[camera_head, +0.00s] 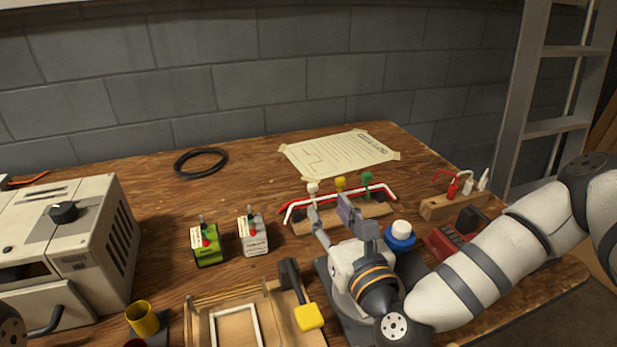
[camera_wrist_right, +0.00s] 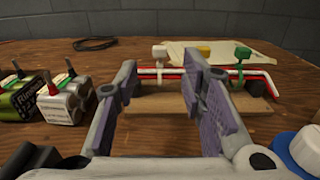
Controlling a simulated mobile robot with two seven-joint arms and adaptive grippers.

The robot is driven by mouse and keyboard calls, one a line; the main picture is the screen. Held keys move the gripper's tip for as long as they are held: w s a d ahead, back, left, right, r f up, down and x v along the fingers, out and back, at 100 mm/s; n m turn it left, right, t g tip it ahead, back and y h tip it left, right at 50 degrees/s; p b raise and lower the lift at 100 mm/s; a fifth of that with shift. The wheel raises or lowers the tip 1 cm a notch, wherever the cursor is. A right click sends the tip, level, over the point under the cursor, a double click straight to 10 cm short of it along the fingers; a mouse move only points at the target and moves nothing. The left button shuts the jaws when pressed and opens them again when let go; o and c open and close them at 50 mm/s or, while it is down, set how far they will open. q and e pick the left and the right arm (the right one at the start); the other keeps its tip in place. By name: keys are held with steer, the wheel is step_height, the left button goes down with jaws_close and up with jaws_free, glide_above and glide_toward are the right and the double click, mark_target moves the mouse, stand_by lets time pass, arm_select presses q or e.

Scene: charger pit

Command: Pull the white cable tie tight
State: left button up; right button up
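The white cable tie (camera_head: 313,187) stands with its head up at the left of a wooden board (camera_head: 300,228), by a red and a white cable (camera_head: 291,206). A yellow tie (camera_head: 340,182) and a green tie (camera_head: 367,177) stand to its right. In the right wrist view the white tie's head (camera_wrist_right: 159,52) shows beyond the gap between my fingers. My right gripper (camera_wrist_right: 160,88) is open and empty, in front of the board; it also shows in the head view (camera_head: 332,214). How tight the tie is around the cables I cannot tell. My left gripper is not in view.
Two small battery-like blocks, one green (camera_head: 207,257) and one white (camera_head: 253,246), stand left of the board. A blue bottle with a white cap (camera_head: 400,240) stands close right of my gripper. A wooden block with clips (camera_head: 441,205) lies further right. A black ring (camera_head: 201,162) lies behind.

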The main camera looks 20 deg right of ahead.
mark_target(314, 187)
steer(key=w, duration=0.9)
steer(key=shift+w+a, duration=0.15)
steer(key=shift+w, duration=0.1)
steer(key=shift+c, duration=0.6)
jaws_close()
